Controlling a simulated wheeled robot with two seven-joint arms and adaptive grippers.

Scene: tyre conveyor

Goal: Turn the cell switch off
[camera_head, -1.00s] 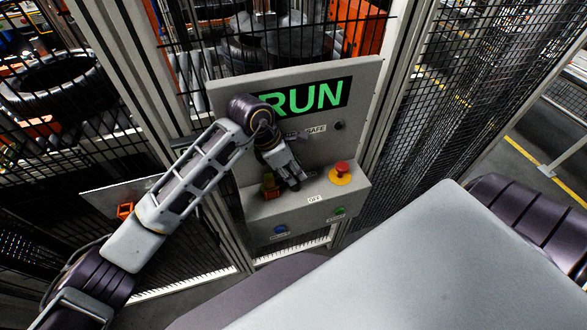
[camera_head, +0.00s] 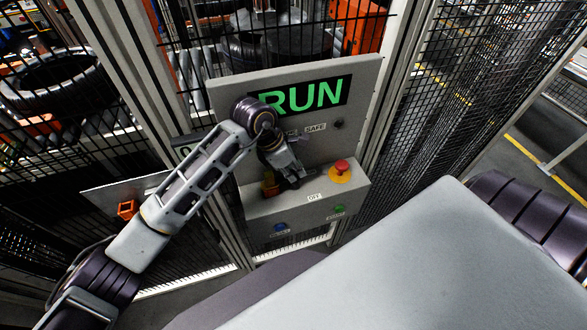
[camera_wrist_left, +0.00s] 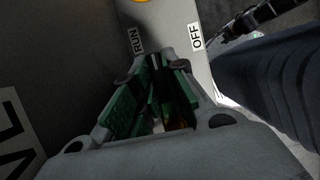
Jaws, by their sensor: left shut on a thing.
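The control panel (camera_head: 260,207) stands ahead, with a lit screen (camera_head: 308,94) reading RUN in green. My left gripper (camera_head: 291,176) is at the panel's lower ledge. In the left wrist view its green-padded fingers (camera_wrist_left: 157,70) are shut on a dark piece, the cell switch handle (camera_wrist_left: 156,76), which is mostly hidden between them. A RUN label (camera_wrist_left: 137,40) is left of the fingertips and an OFF label (camera_wrist_left: 195,37) is right of them. The OFF label also shows in the head view (camera_head: 314,197). The handle's exact angle is hard to tell. My right gripper is out of view.
A red emergency stop (camera_head: 341,167) on a yellow base is right of the gripper. A blue button (camera_head: 280,227) and a green button (camera_head: 339,209) are on the ledge's front. Mesh fencing (camera_head: 425,110) flanks the panel; tyres (camera_head: 55,85) lie behind it.

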